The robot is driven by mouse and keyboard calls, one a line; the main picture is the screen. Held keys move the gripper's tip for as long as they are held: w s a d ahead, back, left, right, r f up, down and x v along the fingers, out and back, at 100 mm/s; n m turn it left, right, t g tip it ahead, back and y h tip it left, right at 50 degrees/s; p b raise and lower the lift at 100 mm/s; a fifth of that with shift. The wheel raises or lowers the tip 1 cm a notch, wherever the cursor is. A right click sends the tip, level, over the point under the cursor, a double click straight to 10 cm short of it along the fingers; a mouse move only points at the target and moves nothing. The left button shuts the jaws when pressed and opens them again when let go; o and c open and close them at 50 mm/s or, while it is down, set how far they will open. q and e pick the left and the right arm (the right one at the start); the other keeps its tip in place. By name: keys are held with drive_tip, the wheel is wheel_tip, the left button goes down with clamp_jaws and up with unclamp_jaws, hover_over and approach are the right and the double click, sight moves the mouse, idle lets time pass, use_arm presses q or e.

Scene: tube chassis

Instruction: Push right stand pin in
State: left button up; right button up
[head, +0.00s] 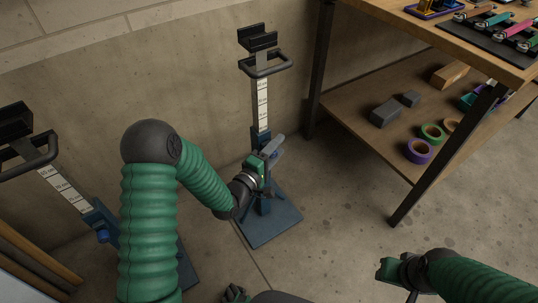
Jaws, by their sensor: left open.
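The right stand (262,105) is upright on the floor by the wall, with a black cradle on top, a marked grey post and a blue base plate (270,228). My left gripper (270,153) is open at the blue lower part of this post, where the post sleeve begins. The right stand's pin is hidden behind my gripper, and I cannot tell whether the gripper touches it. My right gripper (388,270) is low at the right, well away from the stand; its jaw opening is unclear.
The floor between is clear.

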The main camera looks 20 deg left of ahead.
use_arm(q)
drive_tip(key=p+v, duration=0.6)
drive_tip(key=v, duration=1)
drive_tip(key=shift+s+a, duration=0.2)
